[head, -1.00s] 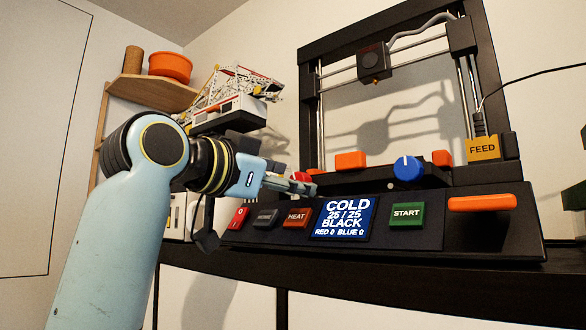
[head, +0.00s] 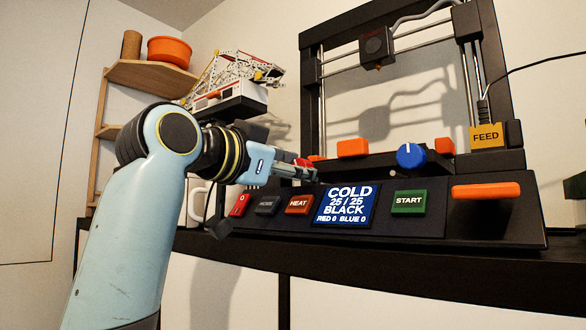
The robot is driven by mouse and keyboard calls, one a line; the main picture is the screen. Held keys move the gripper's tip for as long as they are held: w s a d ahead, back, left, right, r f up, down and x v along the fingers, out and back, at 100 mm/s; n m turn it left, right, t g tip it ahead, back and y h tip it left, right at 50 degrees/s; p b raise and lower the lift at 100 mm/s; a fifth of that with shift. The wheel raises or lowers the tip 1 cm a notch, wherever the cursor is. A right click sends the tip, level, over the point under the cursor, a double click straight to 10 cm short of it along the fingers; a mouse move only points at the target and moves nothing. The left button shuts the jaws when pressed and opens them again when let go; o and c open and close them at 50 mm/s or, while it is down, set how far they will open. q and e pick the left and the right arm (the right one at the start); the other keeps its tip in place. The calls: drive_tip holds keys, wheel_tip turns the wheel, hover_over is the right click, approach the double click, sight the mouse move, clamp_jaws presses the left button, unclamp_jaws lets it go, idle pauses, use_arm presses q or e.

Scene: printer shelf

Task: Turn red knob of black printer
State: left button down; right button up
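The black printer (head: 462,215) stands on a dark shelf, with a tall frame behind its front panel. Its red knob (head: 303,163) shows only in part behind my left gripper (head: 312,174). The gripper's fingers reach to the knob from the left; whether they touch or grip it I cannot tell. The blue knob (head: 411,156) stands to the right with its white mark pointing up. The screen (head: 345,204) reads COLD, 25 / 25, BLACK, RED 0 BLUE 0. My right gripper is not in view.
The panel carries a red switch (head: 239,204), a HEAT button (head: 298,204), a green START button (head: 408,202) and an orange handle (head: 486,190). A yellow FEED block (head: 486,136) is at right. A white mug (head: 196,204) stands behind my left arm. A corner shelf (head: 150,78) holds an orange bowl (head: 170,50).

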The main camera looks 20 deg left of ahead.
use_arm(q)
drive_tip(key=n, duration=0.3)
drive_tip(key=c, duration=0.9)
unclamp_jaws()
drive_tip(key=shift+c, duration=0.2)
drive_tip(key=shift+s, duration=0.1)
drive_tip(key=v, duration=0.7)
drive_tip(key=shift+s, duration=0.15)
